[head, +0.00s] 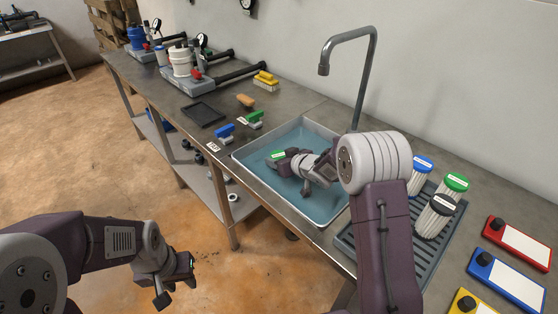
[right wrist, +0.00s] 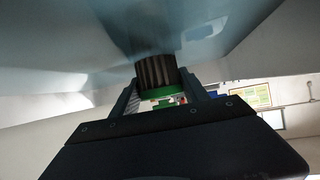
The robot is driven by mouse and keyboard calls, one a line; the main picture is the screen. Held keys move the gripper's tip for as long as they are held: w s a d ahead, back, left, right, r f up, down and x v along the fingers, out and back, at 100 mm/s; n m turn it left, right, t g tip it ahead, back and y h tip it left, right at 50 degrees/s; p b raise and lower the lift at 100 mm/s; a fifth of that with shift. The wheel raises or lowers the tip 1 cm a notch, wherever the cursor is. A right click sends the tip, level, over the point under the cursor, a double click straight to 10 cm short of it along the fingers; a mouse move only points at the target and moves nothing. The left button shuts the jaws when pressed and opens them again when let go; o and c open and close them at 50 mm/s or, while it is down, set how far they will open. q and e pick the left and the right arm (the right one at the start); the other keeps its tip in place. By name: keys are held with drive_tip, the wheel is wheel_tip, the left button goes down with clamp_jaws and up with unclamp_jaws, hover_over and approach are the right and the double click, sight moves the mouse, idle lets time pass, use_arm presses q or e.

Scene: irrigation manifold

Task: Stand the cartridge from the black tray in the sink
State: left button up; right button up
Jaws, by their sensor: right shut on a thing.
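My right gripper (right wrist: 161,92) is shut on a cartridge (right wrist: 157,72) with a dark pleated body and a green cap, seen between its fingers in the right wrist view. In the head view the right gripper reaches down into the sink (head: 245,160), which has a blue interior. I cannot tell whether the cartridge touches the sink floor. The black tray (head: 203,114) lies empty on the bench. My left gripper (head: 178,281) is empty, fingers apart, over the floor before the bench.
A tall faucet (head: 368,75) rises behind the sink. Coloured clips (head: 225,131) lie left of it. Red, blue and yellow plates lie far right.

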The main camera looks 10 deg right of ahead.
drive_tip(key=shift+f, duration=0.15)
drive_tip(key=o, duration=1.5)
drive_tip(key=shift+p+v, duration=1.45)
drive_tip(key=shift+v, duration=4.6)
drive_tip(key=shift+w, duration=0.1)
